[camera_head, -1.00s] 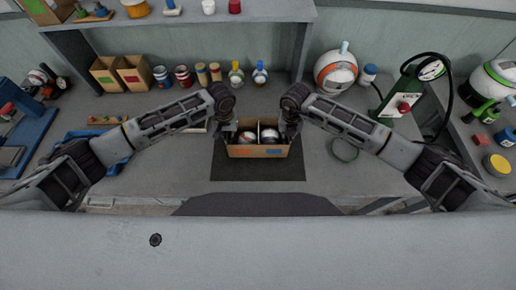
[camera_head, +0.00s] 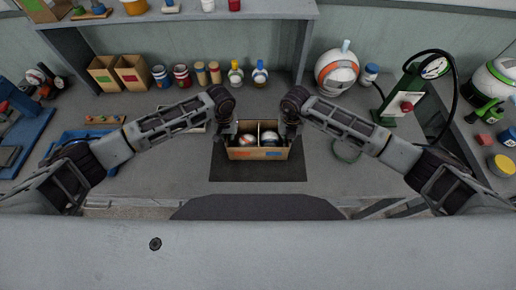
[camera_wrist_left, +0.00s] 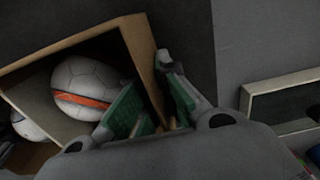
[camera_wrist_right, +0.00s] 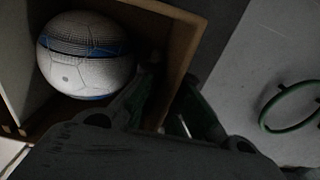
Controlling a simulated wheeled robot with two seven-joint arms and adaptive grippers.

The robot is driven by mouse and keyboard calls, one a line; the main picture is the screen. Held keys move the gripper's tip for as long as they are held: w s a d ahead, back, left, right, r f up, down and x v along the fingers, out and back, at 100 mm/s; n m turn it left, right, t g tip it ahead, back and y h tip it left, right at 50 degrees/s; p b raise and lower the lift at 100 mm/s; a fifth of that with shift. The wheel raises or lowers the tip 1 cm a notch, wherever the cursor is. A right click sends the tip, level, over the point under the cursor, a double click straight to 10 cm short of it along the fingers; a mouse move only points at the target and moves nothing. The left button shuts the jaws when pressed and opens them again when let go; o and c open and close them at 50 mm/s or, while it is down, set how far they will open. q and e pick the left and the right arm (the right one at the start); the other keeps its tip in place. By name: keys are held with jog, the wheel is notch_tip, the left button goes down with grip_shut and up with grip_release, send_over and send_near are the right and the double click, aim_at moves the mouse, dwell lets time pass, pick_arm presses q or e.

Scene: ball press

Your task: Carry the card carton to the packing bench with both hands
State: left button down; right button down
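The brown card carton (camera_head: 258,155) has two compartments and sits over a dark mat (camera_head: 258,173) on the bench. Each compartment holds a ball: a white one with an orange band (camera_wrist_left: 88,86) and a white one with blue bands (camera_wrist_right: 86,55). My left gripper (camera_head: 229,135) is at the carton's left end. In the left wrist view its green-padded fingers (camera_wrist_left: 155,92) stand apart on either side of the end wall. My right gripper (camera_head: 289,134) is at the right end, its fingers (camera_wrist_right: 168,88) likewise apart around that wall. Finger contact is too dark to tell.
Behind the carton stand two open boxes (camera_head: 133,73), several jars (camera_head: 181,77) and two bottles (camera_head: 260,74). A large ball (camera_head: 337,73) and a green gauge press (camera_head: 408,95) are at the right. A green ring (camera_head: 346,151) lies right of the mat.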

pick_arm(q)
jog(key=shift+f+b, duration=0.4)
jog(key=shift+f, duration=0.1)
pick_arm(e)
jog(key=shift+f, duration=0.5)
pick_arm(q)
jog(key=c, duration=2.2)
grip_release()
pick_arm(e)
jog(key=c, duration=2.2)
grip_release()
pick_arm(q)
jog(key=o, duration=0.6)
jog(key=shift+c, duration=0.2)
pick_arm(e)
jog(key=o, duration=0.6)
jog(key=shift+c, duration=0.2)
pick_arm(q)
jog(key=shift+r, duration=0.1)
jog(key=shift+r, duration=5.9)
pick_arm(e)
jog(key=shift+r, duration=6)
pick_arm(q)
jog(key=shift+s+f, duration=0.1)
pick_arm(e)
jog(key=shift+f, duration=0.1)
